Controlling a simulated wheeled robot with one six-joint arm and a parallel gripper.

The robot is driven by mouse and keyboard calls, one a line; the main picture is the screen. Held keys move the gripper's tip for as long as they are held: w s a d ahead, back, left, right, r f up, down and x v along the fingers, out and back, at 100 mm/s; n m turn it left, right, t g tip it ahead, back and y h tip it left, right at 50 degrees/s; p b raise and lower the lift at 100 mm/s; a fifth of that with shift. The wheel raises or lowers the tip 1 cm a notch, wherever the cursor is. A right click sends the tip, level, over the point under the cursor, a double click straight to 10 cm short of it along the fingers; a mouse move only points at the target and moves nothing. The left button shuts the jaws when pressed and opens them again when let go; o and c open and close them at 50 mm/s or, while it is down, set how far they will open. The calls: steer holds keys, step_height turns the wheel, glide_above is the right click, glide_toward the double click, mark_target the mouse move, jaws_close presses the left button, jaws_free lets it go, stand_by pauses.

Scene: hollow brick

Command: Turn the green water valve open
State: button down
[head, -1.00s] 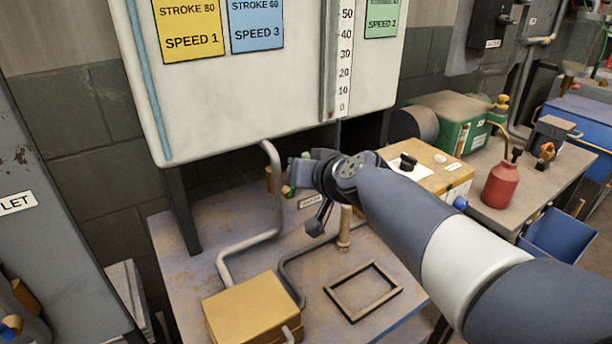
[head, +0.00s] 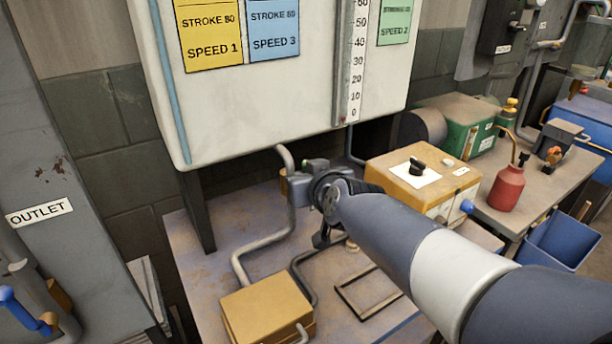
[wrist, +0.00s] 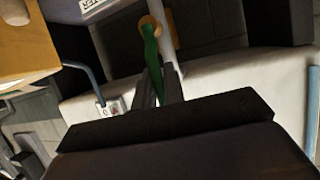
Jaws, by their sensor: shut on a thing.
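The green water valve handle (wrist: 150,48) shows in the wrist view as a narrow lever running from a round brass hub (wrist: 156,22) down between my fingers. My gripper (wrist: 158,82) is shut on the lever's lower part. The hub sits against a light grey pipe (wrist: 166,40). In the head view, my gripper (head: 300,180) is beside the bent grey pipe under the big white panel. My own wrist hides most of the valve there, so the handle's angle is hard to read.
The white panel (head: 270,105) hangs close above my gripper. A tan box with a black knob (head: 425,180) stands to the right. A yellow-brown box (head: 268,308) and an empty dark frame (head: 368,292) lie on the bench in front. A red oil can (head: 507,188) is further right.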

steer(key=shift+f, duration=0.2)
steer(key=c, duration=1.5)
jaws_free()
steer(key=shift+r, duration=0.1)
steer(key=shift+s+r, duration=0.1)
steer(key=p+v, duration=0.3)
steer(key=v, duration=0.7)
steer(key=shift+s, duration=0.3)
steer(key=shift+w, duration=0.1)
steer(key=shift+b+x, duration=1.55)
steer(key=shift+x, duration=3.75)
